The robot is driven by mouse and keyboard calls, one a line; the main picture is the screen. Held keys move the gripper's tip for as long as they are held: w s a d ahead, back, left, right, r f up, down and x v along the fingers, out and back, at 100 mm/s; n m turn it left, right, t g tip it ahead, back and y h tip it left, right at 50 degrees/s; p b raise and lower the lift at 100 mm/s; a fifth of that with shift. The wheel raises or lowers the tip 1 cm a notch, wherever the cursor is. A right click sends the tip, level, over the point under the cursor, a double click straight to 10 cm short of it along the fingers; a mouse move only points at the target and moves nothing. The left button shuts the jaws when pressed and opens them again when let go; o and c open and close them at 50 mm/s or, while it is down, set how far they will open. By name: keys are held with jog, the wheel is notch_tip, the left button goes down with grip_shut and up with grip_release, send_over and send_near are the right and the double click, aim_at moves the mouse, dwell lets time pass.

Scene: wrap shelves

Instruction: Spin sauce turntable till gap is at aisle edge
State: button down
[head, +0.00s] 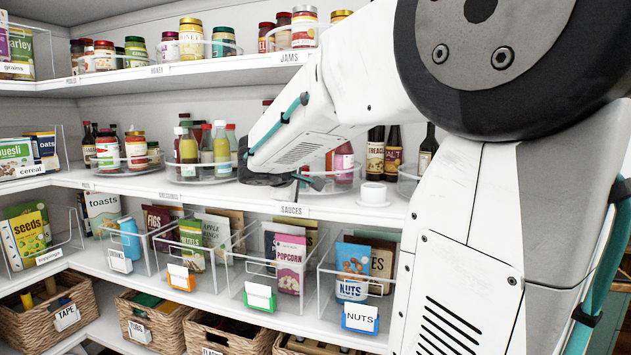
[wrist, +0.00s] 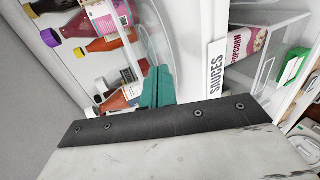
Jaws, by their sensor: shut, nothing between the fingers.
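The sauce turntable (head: 345,183) stands on the middle shelf behind the SAUCES label (head: 291,210), partly hidden by my arm. A bottle with a pinkish-red label (head: 343,165) shows on it. In the wrist view, its clear curved rim (wrist: 152,32) passes close beside my teal fingertips (wrist: 157,88). Red bottles with coloured caps (wrist: 108,43) and another red bottle lying across the view (wrist: 118,98) are inside the rim. My gripper (head: 304,172) is shut and empty at the turntable's front left; contact with the rim is unclear. The gap cannot be made out surely.
A dressings turntable (head: 205,178) with several bottles is to the left. The jams shelf (head: 215,68) is above; clear snack bins (head: 290,265) are below.

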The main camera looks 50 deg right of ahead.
jog(key=shift+w+d, duration=0.4)
jog(key=shift+d, duration=0.25)
dwell(0.5)
jog(key=shift+w+a, duration=0.1)
jog(key=shift+w, duration=0.05)
jog(key=shift+w+a, duration=0.4)
jog(key=shift+w, duration=0.2)
jog(key=shift+w+a, duration=0.15)
jog(key=shift+w, duration=0.75)
jog(key=a, duration=0.1)
jog(key=s+a, duration=0.1)
jog(key=a, duration=0.1)
jog(key=shift+a, duration=0.15)
